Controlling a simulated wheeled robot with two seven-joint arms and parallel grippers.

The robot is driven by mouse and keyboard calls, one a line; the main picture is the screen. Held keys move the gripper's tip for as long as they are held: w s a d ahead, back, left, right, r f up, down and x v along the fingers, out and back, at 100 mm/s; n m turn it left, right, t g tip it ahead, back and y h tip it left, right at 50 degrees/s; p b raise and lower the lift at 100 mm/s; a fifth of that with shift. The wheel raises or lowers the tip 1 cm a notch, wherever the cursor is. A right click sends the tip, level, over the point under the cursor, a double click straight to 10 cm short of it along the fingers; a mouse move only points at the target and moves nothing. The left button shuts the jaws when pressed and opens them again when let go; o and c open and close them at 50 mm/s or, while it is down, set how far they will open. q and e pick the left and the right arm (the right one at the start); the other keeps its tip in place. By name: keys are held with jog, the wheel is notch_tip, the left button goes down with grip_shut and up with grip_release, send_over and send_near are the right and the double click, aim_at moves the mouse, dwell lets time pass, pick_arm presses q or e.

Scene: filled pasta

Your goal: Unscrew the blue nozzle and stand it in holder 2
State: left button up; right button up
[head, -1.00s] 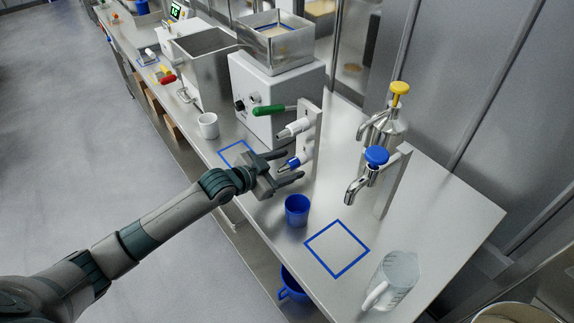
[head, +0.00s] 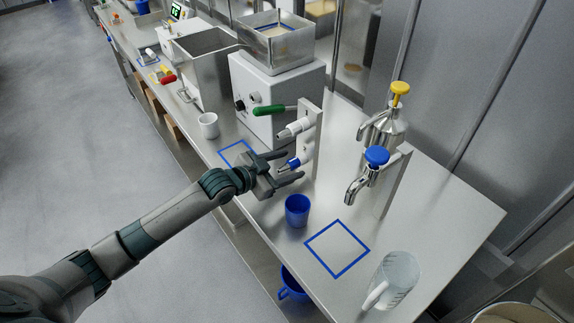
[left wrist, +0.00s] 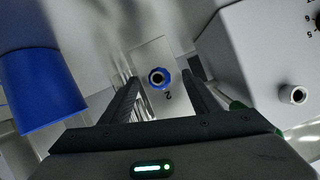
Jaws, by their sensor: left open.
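The blue nozzle (head: 293,163) is at the end of the lower white spout, which sticks out from an upright metal plate (head: 312,130). In the left wrist view the nozzle appears ahead, between the fingers (left wrist: 160,98), with no contact visible. My right gripper is out of view.
A blue cup (head: 297,211) stands close below my left gripper. Above the nozzle is a second, white spout (head: 293,129) and a green handle (head: 268,111). A white machine (head: 275,95) stands behind. The blue-taped square (head: 337,222) on the counter is empty.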

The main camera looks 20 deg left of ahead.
pick_arm(q)
jog(key=shift+p+v, duration=0.85)
jog(key=shift+v, duration=0.15)
jog(key=p+v, duration=0.3)
jog(key=v, duration=0.2)
jog(key=b+v, duration=0.5)
jog(key=v, duration=1.2)
jog(key=shift+s+b, duration=0.2)
jog(key=shift+b, duration=0.15)
